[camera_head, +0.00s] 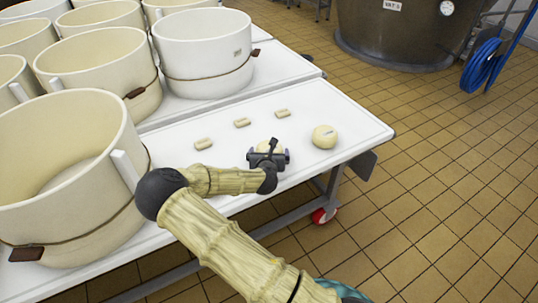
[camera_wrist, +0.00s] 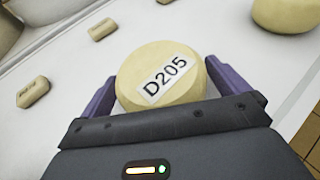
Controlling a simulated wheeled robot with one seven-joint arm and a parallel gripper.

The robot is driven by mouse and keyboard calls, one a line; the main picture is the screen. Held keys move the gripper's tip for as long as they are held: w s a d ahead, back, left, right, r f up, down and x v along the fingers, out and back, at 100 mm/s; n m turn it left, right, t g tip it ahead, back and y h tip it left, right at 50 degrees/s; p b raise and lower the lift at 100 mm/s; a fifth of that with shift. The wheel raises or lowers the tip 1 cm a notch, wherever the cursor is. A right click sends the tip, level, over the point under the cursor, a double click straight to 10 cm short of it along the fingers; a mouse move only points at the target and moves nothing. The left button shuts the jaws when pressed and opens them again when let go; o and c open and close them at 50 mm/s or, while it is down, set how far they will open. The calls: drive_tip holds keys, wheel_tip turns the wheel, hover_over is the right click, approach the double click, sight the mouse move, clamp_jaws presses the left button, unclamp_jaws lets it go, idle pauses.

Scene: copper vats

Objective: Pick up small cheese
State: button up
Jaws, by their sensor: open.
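A small round pale yellow cheese (camera_wrist: 190,87) with a white label reading "D205" lies on the white table, seen in the wrist view between the two purple fingers. My gripper (camera_wrist: 162,95) is open, with one finger on each side of this cheese. Whether the fingers touch it I cannot tell. In the head view the same cheese (camera_head: 268,146) is mostly hidden behind my gripper (camera_head: 267,154). A second round cheese (camera_head: 324,136) with a label stands to the right, apart from my gripper, and shows in the wrist view (camera_wrist: 288,12) at the upper right.
Three small pale pieces (camera_head: 204,144) (camera_head: 242,122) (camera_head: 283,113) lie behind the cheese on the white table (camera_head: 345,115). Large cream tubs (camera_head: 60,150) crowd the left. The table's right end is clear. A vat (camera_head: 400,30) and a blue hose reel (camera_head: 481,65) stand beyond.

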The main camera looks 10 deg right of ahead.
sight(269, 147)
drive_tip(key=shift+d, duration=0.1)
idle(0.3)
drive_tip(key=c, duration=1.1)
wheel_tip(269, 147, up, 10)
drive_tip(key=p, duration=0.3)
drive_tip(key=shift+w+p, duration=0.1)
drive_tip(key=shift+p, duration=0.25)
drive_tip(key=shift+c, duration=0.2)
